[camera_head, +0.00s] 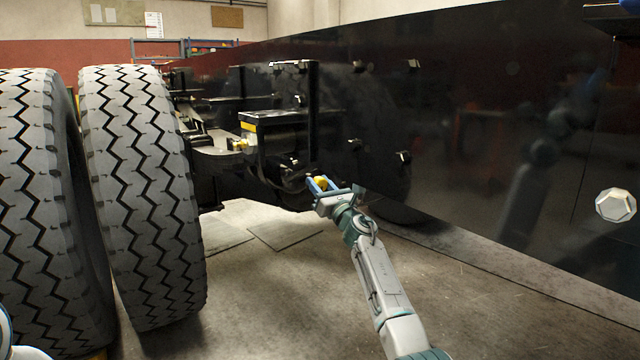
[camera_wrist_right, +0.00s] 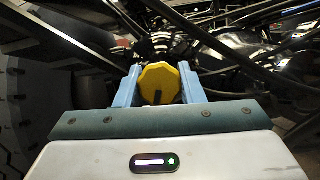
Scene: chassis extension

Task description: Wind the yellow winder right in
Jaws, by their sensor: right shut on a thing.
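The yellow winder (camera_wrist_right: 160,82) is a round, faceted knob with a dark slot or mark at its lower middle. It sits between the two blue fingers of my right gripper (camera_wrist_right: 158,88), which are shut on its sides. In the head view the right gripper (camera_head: 322,185) reaches in from the lower right to the chassis. There the yellow winder (camera_head: 320,183) shows only as a small patch between the fingers. What the winder is fixed to is hidden behind it. My left gripper is not in view.
Two large tyres (camera_head: 140,190) stand at the left. A black panel (camera_head: 470,130) runs along the right, with a pale faceted knob (camera_head: 616,205) at its right end. Dark chassis parts (camera_head: 285,135) lie behind my gripper. Cables and rods crowd the wrist view. The floor (camera_head: 290,290) below is clear.

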